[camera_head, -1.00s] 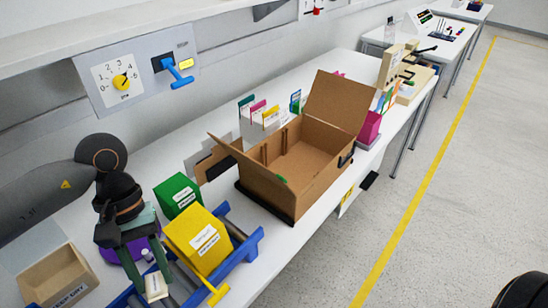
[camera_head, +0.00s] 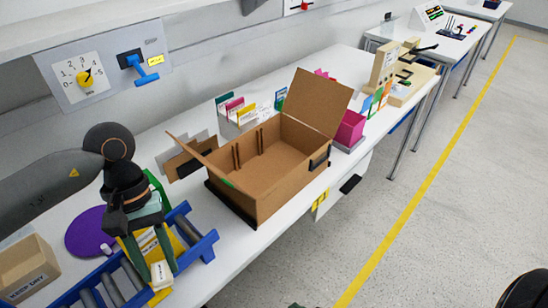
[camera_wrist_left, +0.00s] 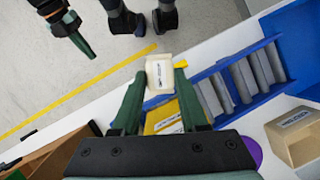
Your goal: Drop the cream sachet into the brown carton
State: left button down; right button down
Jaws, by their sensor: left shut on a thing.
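The cream sachet (camera_head: 161,275) is between the fingertips of my left gripper (camera_head: 160,268), which is shut on it. In the left wrist view, the sachet (camera_wrist_left: 160,72) sticks out beyond the fingertips (camera_wrist_left: 158,88). The brown carton (camera_head: 262,190) stands open on the bench, to the right of and beyond the left gripper, with flaps raised. The gripper is apart from it. Part of the carton shows at the lower left of the wrist view (camera_wrist_left: 62,155). My right gripper (camera_wrist_left: 78,42) shows at the upper left of the wrist view; its opening is unclear.
A small tan box (camera_head: 25,268) and purple disc (camera_head: 88,232) lie left. Upright colored cards (camera_head: 240,110) stand behind the carton. A pink bin (camera_head: 350,130) stands beyond it.

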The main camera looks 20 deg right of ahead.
aim_at(265, 177)
jog(key=l+u, duration=0.1)
jog(key=l, duration=0.6)
jog(key=l+u, duration=0.1)
jog(key=l, duration=0.6)
jog(key=l+u, duration=0.1)
jog(key=l, duration=0.65)
jog(key=i+l, duration=0.15)
jog(key=l, duration=0.25)
jog(key=i+l, duration=0.1)
jog(key=l, duration=0.25)
jog(key=i, duration=0.45)
